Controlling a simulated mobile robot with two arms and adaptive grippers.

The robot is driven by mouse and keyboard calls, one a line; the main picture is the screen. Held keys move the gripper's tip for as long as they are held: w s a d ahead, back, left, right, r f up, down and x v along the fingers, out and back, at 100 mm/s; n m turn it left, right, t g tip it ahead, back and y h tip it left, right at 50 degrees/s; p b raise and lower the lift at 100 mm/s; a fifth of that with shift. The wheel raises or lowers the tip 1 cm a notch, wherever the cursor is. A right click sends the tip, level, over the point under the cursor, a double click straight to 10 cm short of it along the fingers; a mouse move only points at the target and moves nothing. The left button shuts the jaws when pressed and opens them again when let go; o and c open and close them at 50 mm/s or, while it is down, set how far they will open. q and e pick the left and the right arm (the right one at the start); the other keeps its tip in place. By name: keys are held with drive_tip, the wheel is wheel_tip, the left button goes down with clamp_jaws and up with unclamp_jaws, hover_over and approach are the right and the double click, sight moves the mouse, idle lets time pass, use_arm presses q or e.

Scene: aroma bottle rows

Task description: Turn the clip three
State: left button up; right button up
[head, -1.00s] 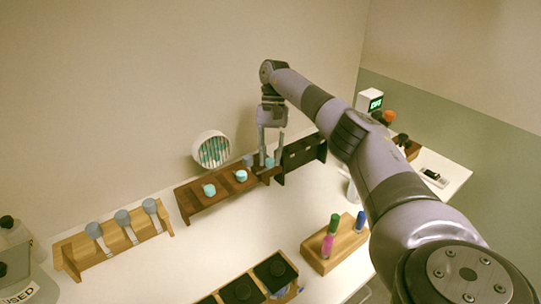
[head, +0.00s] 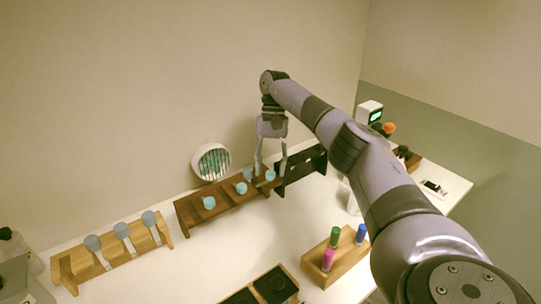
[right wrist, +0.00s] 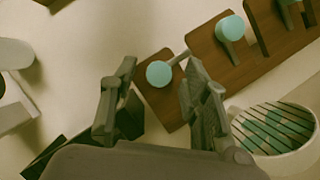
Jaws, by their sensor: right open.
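A dark brown wooden rack (head: 222,206) carries three teal round-ended clips: one at the left (head: 209,203), one in the middle (head: 240,188) and one at the right end (head: 270,175). My right gripper (head: 270,172) is open around the right-end clip, one finger on each side. In the right wrist view, that clip's teal end (right wrist: 159,73) lies between the spread fingers (right wrist: 160,100); I cannot tell whether they touch it. The middle clip (right wrist: 230,28) stands beyond, outside the fingers. My left gripper is not in view.
A black rack (head: 302,168) stands close right of the brown rack. A round white holder (head: 211,161) is behind it. A light wooden rack (head: 80,272) with three grey-blue clips is at left. A wooden block (head: 341,262) holds coloured tubes in front.

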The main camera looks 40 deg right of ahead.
sight(271, 171)
wheel_tip(271, 171, up, 9)
drive_tip(key=shift+r, duration=0.2)
idle(0.4)
idle(0.6)
